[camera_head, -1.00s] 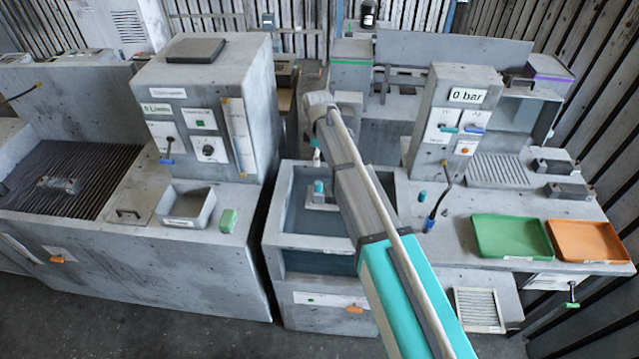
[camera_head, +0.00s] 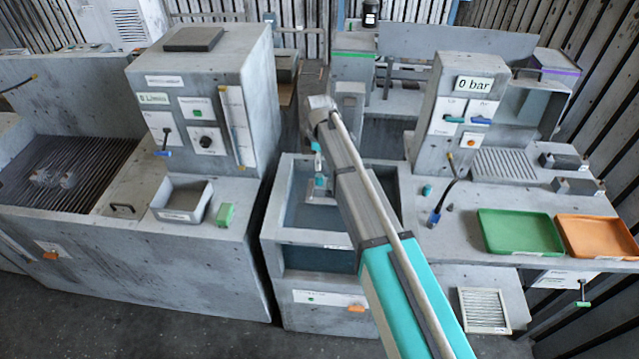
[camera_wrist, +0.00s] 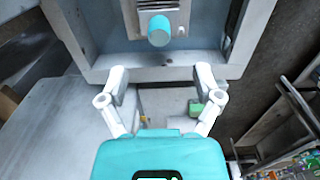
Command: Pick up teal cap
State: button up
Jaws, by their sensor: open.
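A teal cap (camera_wrist: 159,31), a short cylinder, stands on a grey slotted fixture (camera_wrist: 130,22) inside the grey basin in the wrist view. In the head view the teal cap (camera_head: 319,182) shows small in the middle basin, beside my arm. My gripper (camera_wrist: 161,78) is open and empty. Its two white fingers are spread apart, and the cap lies beyond their tips, near the line midway between them. In the head view my gripper hangs over the basin just above the cap, mostly hidden by my arm.
The basin's rim (camera_wrist: 165,73) crosses behind the fingers in the wrist view. A small teal piece (camera_head: 427,190) stands on the right bench near a blue-tipped hose (camera_head: 434,218). A green tray (camera_head: 520,232) and an orange tray (camera_head: 600,236) lie farther right.

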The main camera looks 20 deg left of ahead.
aim_at(319, 175)
jog(key=shift+f+b, duration=1.35)
jog(key=shift+f, duration=0.3)
jog(key=shift+f, duration=0.1)
jog(key=shift+f+b, duration=2.5)
jog(key=shift+b, duration=0.1)
jog(key=c, duration=1)
